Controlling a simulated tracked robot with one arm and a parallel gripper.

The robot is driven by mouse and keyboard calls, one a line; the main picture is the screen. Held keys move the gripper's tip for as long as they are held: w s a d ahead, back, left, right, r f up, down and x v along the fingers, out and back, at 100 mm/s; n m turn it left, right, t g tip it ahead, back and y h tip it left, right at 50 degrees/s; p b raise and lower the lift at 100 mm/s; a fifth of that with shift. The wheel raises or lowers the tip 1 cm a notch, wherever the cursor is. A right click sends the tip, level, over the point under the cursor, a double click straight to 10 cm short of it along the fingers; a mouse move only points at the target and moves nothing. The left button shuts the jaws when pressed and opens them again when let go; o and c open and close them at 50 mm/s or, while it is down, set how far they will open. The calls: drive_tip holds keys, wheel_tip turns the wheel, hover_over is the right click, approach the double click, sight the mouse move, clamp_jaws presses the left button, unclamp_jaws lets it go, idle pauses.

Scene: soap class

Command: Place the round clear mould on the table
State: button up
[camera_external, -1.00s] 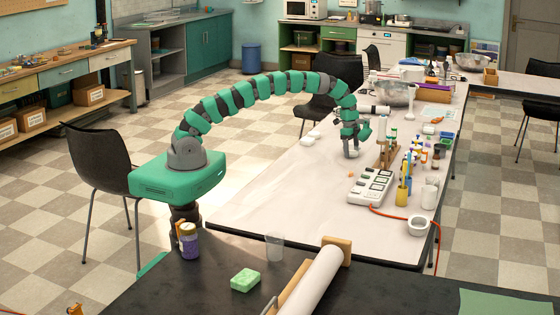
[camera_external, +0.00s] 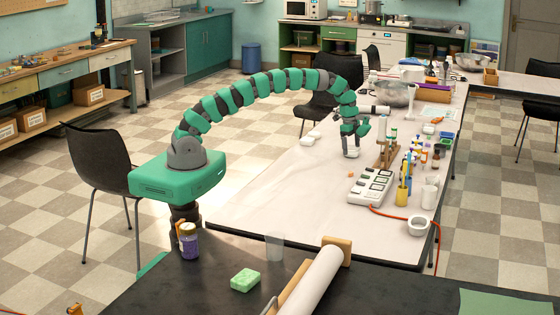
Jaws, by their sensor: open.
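My gripper (camera_external: 351,145) is open, pointing down over the far half of the long white-topped table (camera_external: 285,195). A small pale, roundish thing (camera_external: 351,154), which looks like the round clear mould, sits on the table directly below the fingers. It is too small to tell whether the fingertips still touch it or whether it is clear.
A wooden rack (camera_external: 385,154) stands close to the right of my gripper, with a white power strip (camera_external: 370,188) in front of it. A metal bowl (camera_external: 397,94) is behind. The table's front left is clear.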

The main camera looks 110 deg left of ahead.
wheel_tip(320, 180, up, 10)
drive_tip(key=s+p, duration=0.1)
drive_tip(key=w+d+r+n+t+y, duration=0.1)
drive_tip(key=w+d+r+t, duration=0.25)
drive_tip(key=d+r, duration=1.1)
drive_tip(key=w+d+r+t+y, duration=0.2)
drive_tip(key=w+d+r+t, duration=0.15)
drive_tip(key=d+r, duration=1.1)
drive_tip(key=s+d+r+t+h, duration=0.1)
drive_tip(key=s+d+r+t, duration=0.1)
drive_tip(key=s+d+r, duration=0.3)
drive_tip(key=s+d+r+n+t, duration=0.1)
drive_tip(key=s+d+r, duration=0.5)
drive_tip(key=r, duration=0.6)
drive_tip(key=s+d+r+t+h, duration=0.1)
drive_tip(key=s+d+r+t, duration=0.3)
drive_tip(key=d+r, duration=0.5)
drive_tip(key=shift+s+h, duration=0.3)
drive_tip(key=shift+s, duration=0.45)
